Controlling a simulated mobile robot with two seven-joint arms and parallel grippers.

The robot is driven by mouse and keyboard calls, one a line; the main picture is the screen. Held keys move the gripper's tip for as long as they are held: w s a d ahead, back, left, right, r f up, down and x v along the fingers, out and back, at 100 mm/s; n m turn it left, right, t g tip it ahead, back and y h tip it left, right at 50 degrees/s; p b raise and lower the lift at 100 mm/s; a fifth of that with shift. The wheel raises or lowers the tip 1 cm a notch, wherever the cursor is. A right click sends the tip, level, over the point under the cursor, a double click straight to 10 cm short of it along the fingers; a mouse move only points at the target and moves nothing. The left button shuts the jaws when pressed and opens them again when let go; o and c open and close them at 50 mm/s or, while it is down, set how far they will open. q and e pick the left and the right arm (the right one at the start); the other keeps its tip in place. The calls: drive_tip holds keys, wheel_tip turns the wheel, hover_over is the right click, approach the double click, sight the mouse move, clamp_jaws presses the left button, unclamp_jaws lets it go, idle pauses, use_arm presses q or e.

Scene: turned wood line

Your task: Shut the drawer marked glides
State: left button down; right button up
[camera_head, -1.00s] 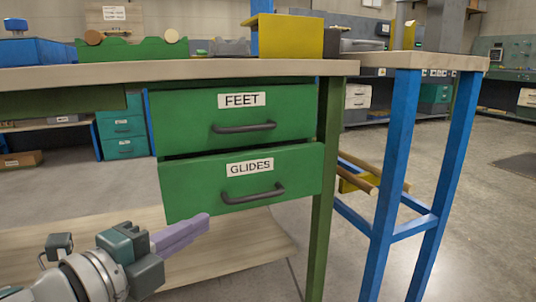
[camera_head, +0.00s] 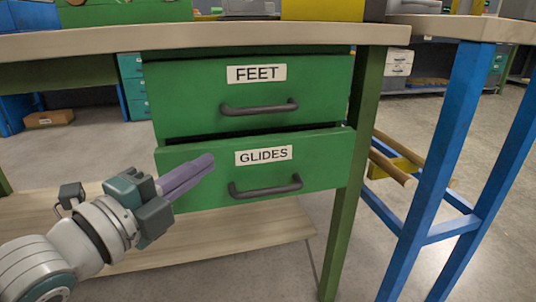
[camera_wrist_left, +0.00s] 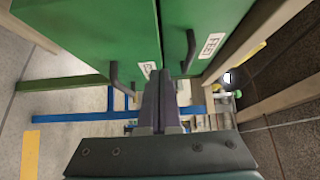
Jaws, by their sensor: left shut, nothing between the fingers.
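The glides drawer (camera_head: 220,190) is the lower green drawer, with a white GLIDES label (camera_head: 263,155) and a dark bar handle (camera_head: 265,188). A dark gap shows along its top edge, and its front stands out a little. My left gripper (camera_head: 208,162) has purple fingers, shut and empty. They overlap the left part of the drawer front, left of the label; I cannot tell whether they touch it. In the left wrist view, the fingers (camera_wrist_left: 160,88) point between the glides drawer (camera_wrist_left: 90,35) and the feet drawer. My right gripper is not in view.
The feet drawer (camera_head: 190,95) is directly above, with its own handle (camera_head: 260,107). The tabletop (camera_head: 200,38) overhangs both. A green leg (camera_head: 345,220) stands at right, then a blue frame (camera_head: 430,150). A low wooden shelf (camera_head: 240,230) lies beneath.

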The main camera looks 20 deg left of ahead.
sight(200, 149)
use_arm(q)
drive_tip(key=shift+w+a+f+b, duration=0.1)
drive_tip(key=shift+w+a+b, duration=0.25)
drive_tip(key=shift+w+a, duration=0.55)
drive_tip(key=shift+w, duration=0.2)
drive_tip(key=shift+w+a+b, duration=0.55)
drive_tip(key=shift+w+a, duration=0.05)
drive_tip(key=shift+w, duration=0.3)
drive_tip(key=shift+w+a, duration=0.15)
drive_tip(key=shift+w, duration=0.1)
drive_tip(key=shift+s, duration=0.1)
drive_tip(key=shift+s+r, duration=0.1)
drive_tip(key=shift+r, duration=0.1)
